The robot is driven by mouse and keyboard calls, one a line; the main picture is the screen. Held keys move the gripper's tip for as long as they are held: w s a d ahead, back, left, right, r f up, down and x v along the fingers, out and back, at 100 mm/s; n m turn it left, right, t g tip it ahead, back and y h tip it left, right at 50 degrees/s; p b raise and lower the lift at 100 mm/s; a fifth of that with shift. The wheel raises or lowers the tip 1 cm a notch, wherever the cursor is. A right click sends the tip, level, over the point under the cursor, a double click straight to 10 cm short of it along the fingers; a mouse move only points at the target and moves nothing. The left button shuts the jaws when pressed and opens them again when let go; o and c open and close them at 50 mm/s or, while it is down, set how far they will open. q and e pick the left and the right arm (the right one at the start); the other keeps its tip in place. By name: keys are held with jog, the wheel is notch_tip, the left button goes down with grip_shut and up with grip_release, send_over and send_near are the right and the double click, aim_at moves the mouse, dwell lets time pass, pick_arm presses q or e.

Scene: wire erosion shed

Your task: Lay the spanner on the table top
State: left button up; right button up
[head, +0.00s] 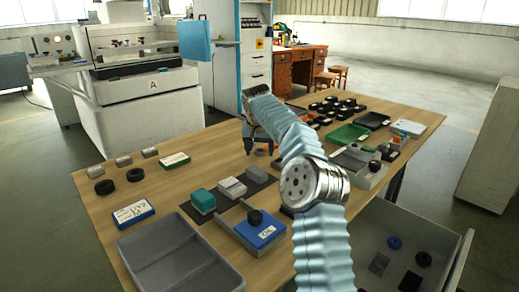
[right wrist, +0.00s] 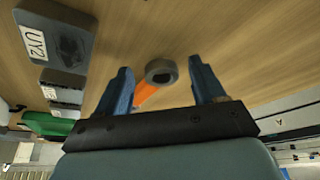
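My right gripper (head: 250,143) reaches over the far middle of the wooden table top (head: 215,150). In the right wrist view my right gripper (right wrist: 160,64) has its two blue fingers wide apart. Between them, beyond the fingertips or level with them, show a dark grey ring-shaped piece (right wrist: 161,71) and an orange strip (right wrist: 146,94). I cannot tell whether these are the spanner or whether they touch the table. No other spanner can be made out. My left gripper is not in view.
An empty grey two-part tray (head: 180,258) stands at the table's near left. Blue-lidded boxes (head: 132,212), small blocks and black rings lie around it. Black parts and a green tray (head: 349,134) crowd the right side. An open grey bin (head: 385,225) sits at the near right. Bare wood shows left of the gripper.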

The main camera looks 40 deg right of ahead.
jog(key=v, duration=1.2)
jog(key=shift+a+r, duration=0.1)
jog(key=shift+r, duration=0.05)
